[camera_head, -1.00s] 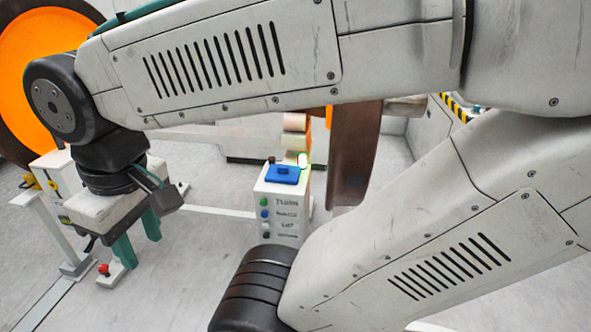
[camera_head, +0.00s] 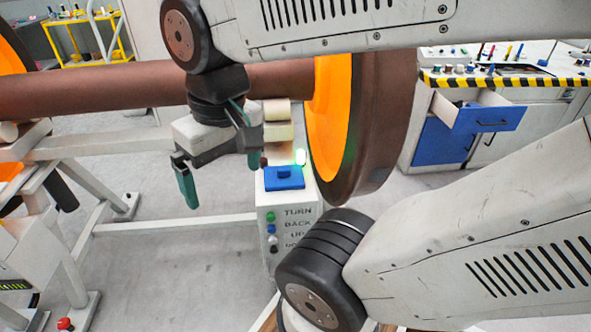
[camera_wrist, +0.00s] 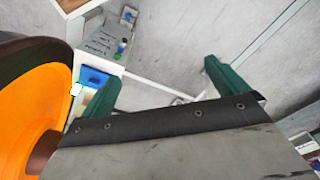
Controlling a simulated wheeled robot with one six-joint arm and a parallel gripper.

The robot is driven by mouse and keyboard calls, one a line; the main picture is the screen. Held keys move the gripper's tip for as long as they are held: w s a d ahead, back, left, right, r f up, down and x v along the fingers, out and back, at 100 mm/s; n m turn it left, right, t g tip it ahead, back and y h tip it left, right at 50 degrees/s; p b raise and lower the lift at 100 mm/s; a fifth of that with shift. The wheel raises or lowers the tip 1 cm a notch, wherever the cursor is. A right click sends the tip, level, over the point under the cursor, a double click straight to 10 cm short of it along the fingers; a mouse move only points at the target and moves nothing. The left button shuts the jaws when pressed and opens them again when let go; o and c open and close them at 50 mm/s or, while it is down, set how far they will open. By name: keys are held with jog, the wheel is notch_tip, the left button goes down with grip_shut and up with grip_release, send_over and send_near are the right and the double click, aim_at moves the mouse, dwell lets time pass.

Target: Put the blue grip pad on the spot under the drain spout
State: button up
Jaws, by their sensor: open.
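The blue grip pad (camera_head: 284,178), a flat slab with a small raised block on top, lies on the white control box (camera_head: 290,205) near the middle of the head view. It also shows at the left of the wrist view (camera_wrist: 95,77), partly behind a finger. My gripper (camera_head: 218,163) has its two green fingers spread wide, with nothing between them. It hangs to the left of the pad in the head view, apart from it.
An orange-faced wheel (camera_head: 333,115) on a brown axle (camera_head: 110,88) stands close behind and right of the box. White frame rails (camera_head: 170,222) cross the floor at left. A workbench (camera_head: 500,80) with an open blue drawer (camera_head: 490,118) stands at right.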

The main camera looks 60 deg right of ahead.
jog(key=w+d+f+m+y, duration=0.2)
jog(key=w+d+f+m, duration=0.1)
jog(key=w+d+m, duration=0.45)
jog(key=m+t, duration=0.2)
jog(key=m, duration=1.7)
send_over(283, 169)
jog(key=s+d, duration=0.2)
jog(key=shift+n+y, duration=0.25)
jog(key=shift+y, duration=0.05)
notch_tip(283, 169, down, 16)
jog(key=shift+r, duration=0.15)
jog(key=x, duration=0.7)
jog(key=shift+w+a, duration=0.15)
jog(key=shift+w, duration=0.05)
jog(key=shift+w+a+f, duration=0.1)
jog(key=shift+f, duration=0.25)
jog(key=c, duration=0.9)
